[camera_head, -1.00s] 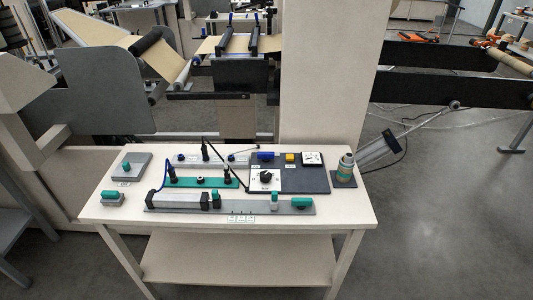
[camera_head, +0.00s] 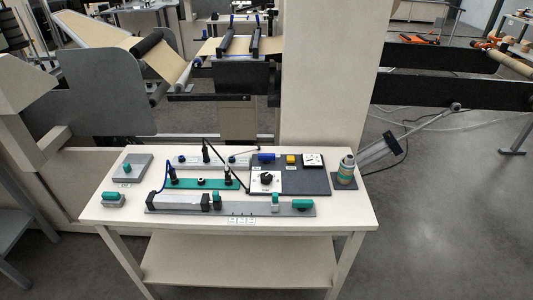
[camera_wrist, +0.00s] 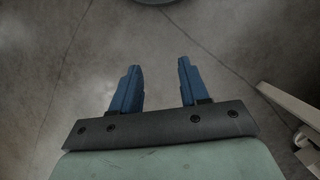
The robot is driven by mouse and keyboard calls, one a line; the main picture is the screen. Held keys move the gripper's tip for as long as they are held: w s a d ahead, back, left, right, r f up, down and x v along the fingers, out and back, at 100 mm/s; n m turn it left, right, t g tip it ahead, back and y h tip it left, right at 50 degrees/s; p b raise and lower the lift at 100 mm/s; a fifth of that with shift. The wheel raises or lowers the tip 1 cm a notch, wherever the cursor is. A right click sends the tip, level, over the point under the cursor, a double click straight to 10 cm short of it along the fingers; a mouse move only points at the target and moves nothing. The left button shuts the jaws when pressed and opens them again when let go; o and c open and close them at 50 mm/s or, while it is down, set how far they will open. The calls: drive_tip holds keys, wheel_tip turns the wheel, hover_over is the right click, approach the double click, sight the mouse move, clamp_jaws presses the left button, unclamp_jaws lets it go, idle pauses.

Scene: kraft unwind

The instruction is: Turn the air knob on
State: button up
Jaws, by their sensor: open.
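A black rotary knob (camera_head: 267,177) sits on a white square plate (camera_head: 257,188) on the bench, at the front left of a dark grey panel. The lettering near it is too small to read, so I cannot tell whether it is the air knob or which setting it is at. My gripper (camera_wrist: 159,66) shows only in the wrist view. Its two blue fingers are apart with nothing between them, above grey floor. The bench controls do not show in the wrist view, and the gripper does not show in the head view.
The dark panel (camera_head: 318,183) also carries a blue part (camera_head: 266,157), a yellow button (camera_head: 291,159) and a white gauge (camera_head: 313,160). A bottle (camera_head: 346,168) stands at its right. A thin black rod or cable slants up left of the knob. Green-handled fixtures line the bench (camera_head: 345,217).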

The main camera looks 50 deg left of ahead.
drive_tip(key=w+a+r+t, duration=0.1)
drive_tip(key=w+a+r, duration=0.4)
drive_tip(key=w+r, duration=0.25)
drive_tip(key=w+a+r+t+h, duration=0.1)
drive_tip(key=w+a+r+t, duration=0.1)
drive_tip(key=w+a+r, duration=0.5)
drive_tip(key=w+a+r+t, duration=0.15)
drive_tip(key=w+r, duration=0.35)
drive_tip(key=w, duration=0.5)
drive_tip(key=w+a+r+t, duration=0.1)
drive_tip(key=w+a+r, duration=0.2)
drive_tip(key=a+r, duration=0.6)
drive_tip(key=w+a+r+m+t+y, duration=0.1)
drive_tip(key=w+a+r+t, duration=0.3)
drive_tip(key=r, duration=0.8)
drive_tip(key=w+a+r+g, duration=0.1)
drive_tip(key=w+a+r, duration=0.2)
drive_tip(key=a+r, duration=0.65)
drive_tip(key=s+a+r+m, duration=0.2)
drive_tip(key=a+r, duration=0.3)
drive_tip(key=a, duration=0.2)
drive_tip(key=m+g+y, duration=0.1)
drive_tip(key=m+g, duration=0.3)
drive_tip(key=m, duration=0.2)
hover_over(267, 154)
wheel_tip(267, 154, down, 4)
wheel_tip(267, 154, down, 13)
drive_tip(key=shift+r, duration=0.2)
